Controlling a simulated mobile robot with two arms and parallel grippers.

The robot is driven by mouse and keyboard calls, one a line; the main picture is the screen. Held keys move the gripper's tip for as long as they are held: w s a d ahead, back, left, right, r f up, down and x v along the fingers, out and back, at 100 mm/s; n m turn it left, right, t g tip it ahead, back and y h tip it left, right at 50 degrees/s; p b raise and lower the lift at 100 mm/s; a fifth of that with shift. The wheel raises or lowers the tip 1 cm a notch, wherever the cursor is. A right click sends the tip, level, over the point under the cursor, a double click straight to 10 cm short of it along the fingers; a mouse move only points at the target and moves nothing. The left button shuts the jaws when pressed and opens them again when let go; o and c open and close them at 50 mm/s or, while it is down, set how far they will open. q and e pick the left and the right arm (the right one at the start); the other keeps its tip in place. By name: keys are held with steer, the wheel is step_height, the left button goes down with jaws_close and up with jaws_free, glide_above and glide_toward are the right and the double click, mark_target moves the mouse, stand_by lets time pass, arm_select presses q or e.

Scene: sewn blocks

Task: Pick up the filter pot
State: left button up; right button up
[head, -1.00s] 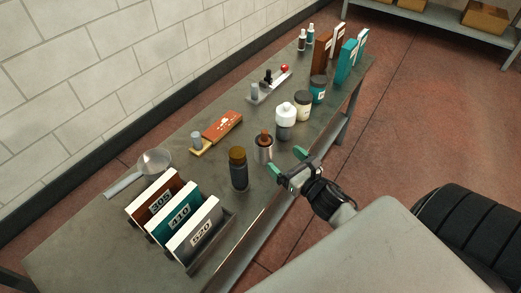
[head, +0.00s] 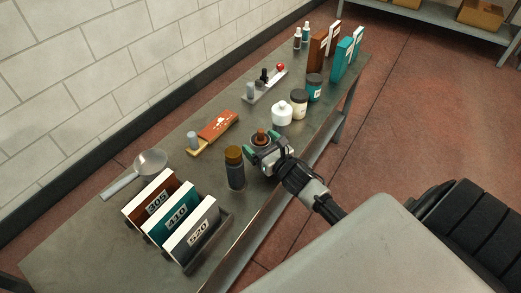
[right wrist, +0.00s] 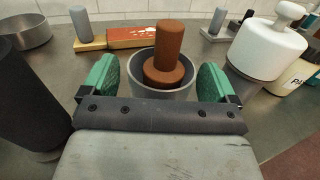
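The pot (head: 260,138), a grey metal cup with a brown knobbed piece standing in it, is near the table's front edge; I take it to be the filter pot. In the right wrist view the pot (right wrist: 160,87) stands upright between the two green finger pads. My right gripper (head: 265,142) is open around it, one pad on each side, with narrow gaps showing. The gripper hides the pot's lower part in the head view. My left gripper is not in view.
A dark bottle with a brown cap (head: 235,167) stands close on the left of the pot. A white-topped container (head: 282,114) stands close on the right. An orange box (head: 219,125) lies behind. Numbered boxes (head: 178,218) stand at the table's near-left end.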

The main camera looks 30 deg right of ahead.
steer(key=c, duration=1)
steer(key=shift+r, duration=0.15)
